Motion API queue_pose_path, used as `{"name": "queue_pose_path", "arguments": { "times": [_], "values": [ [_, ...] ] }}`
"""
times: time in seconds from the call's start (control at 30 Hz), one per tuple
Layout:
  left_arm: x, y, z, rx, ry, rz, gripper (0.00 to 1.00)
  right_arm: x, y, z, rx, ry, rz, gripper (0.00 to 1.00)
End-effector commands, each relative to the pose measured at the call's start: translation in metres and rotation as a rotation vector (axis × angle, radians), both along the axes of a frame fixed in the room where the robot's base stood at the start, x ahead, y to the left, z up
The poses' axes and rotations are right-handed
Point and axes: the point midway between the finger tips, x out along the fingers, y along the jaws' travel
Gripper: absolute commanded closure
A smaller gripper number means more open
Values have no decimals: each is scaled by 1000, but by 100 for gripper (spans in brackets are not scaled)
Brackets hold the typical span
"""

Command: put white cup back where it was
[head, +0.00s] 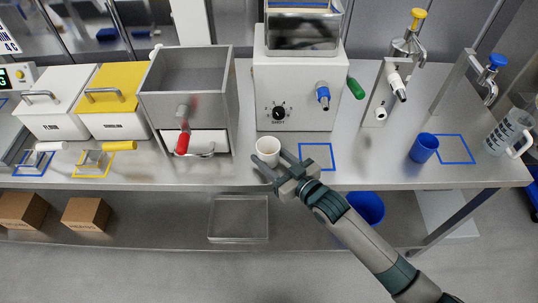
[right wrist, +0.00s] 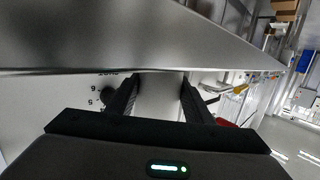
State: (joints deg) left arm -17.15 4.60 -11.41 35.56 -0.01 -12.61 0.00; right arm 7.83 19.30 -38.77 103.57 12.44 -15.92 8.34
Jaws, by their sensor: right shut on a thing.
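The white cup (head: 267,150) is upright at the front of the steel counter, before the white machine with a dial. My right gripper (head: 274,167) reaches it from the front right and is shut on it. Whether the cup's base touches the counter I cannot tell. In the right wrist view my right gripper (right wrist: 158,98) has a pale surface between its fingers. An empty blue square outline (head: 318,144) is marked on the counter just right of the cup. My left gripper is not in view.
The white machine (head: 301,85) stands behind the cup, and a grey open-topped box (head: 187,105) to the left. A blue cup (head: 424,148) stands beside another blue outline (head: 470,150). A clear jug (head: 508,130) is at far right. Counter between the outlines is clear.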

Motion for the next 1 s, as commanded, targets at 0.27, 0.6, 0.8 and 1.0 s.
{"name": "queue_pose_path", "arguments": {
  "times": [0.27, 0.6, 0.8, 1.0],
  "values": [
    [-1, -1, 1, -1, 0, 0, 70, 0, 0, -5, 1, -1, 0, 80],
    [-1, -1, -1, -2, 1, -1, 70, 0, 0, -9, 1, -1, 0, 34],
    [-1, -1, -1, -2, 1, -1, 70, 0, 0, -8, 1, -1, 0, 34],
    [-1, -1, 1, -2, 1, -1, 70, 0, 0, -5, 1, -1, 0, 34]
  ]
}}
